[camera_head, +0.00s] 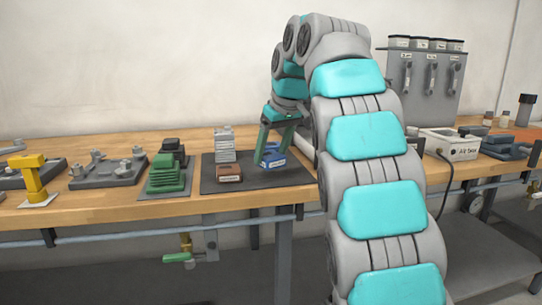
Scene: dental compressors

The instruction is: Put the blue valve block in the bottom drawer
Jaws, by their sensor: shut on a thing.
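The blue valve block (272,160) is over the dark mat (259,183) on the wooden bench, near the mat's back right. My gripper (268,157) points down with its green fingers on either side of the block and is shut on it. I cannot tell whether the block touches the mat or is just above it. No bottom drawer can be made out; my arm covers part of the bench to the right.
A brown block (229,173) and a stacked grey block (224,145) stand on the mat, left of my gripper. A green stepped part (166,174), grey fixtures (108,170) and a yellow part (33,179) stand farther left. A white box (451,145) is right of my arm.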

